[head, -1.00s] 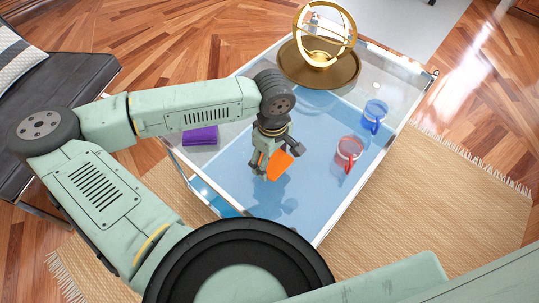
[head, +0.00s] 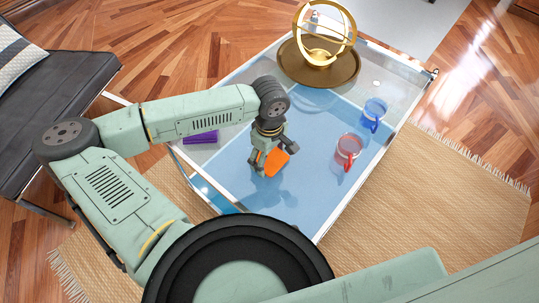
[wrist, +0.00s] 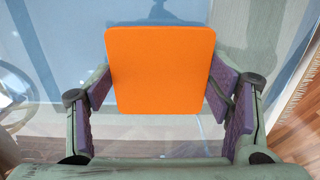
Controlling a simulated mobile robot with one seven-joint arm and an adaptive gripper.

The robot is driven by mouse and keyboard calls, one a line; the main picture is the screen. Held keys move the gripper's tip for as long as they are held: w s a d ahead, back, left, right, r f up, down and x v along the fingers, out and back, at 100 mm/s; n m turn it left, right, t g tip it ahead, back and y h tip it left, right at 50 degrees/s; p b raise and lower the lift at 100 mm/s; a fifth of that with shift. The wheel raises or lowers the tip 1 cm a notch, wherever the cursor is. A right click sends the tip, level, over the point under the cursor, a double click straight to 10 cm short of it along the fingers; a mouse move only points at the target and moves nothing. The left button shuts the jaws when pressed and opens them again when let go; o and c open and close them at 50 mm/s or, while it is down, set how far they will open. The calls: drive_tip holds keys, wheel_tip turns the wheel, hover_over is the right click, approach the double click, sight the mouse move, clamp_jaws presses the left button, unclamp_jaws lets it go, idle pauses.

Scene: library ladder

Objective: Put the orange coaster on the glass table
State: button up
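The orange coaster (head: 276,161) is held at its two side edges by my gripper (head: 262,166). In the wrist view the coaster (wrist: 160,70) is a flat square with rounded corners, between the purple pads of my gripper's fingers (wrist: 162,92). The glass table (head: 222,160) has a metal frame and a blue area showing through its top. The coaster is tilted in the head view and is over the table's blue area. A shadow falls on the table near it. I cannot tell how large the gap below it is.
A purple block (head: 201,137) lies at the table's left, partly under my arm in view. A blue cup (head: 374,114) and a red cup (head: 347,150) stand on the right. A gold ring ornament on a brown round tray (head: 345,75) stands at the back.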

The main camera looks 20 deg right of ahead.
drive_tip(key=o, duration=0.5)
drive_tip(key=shift+r, duration=0.15)
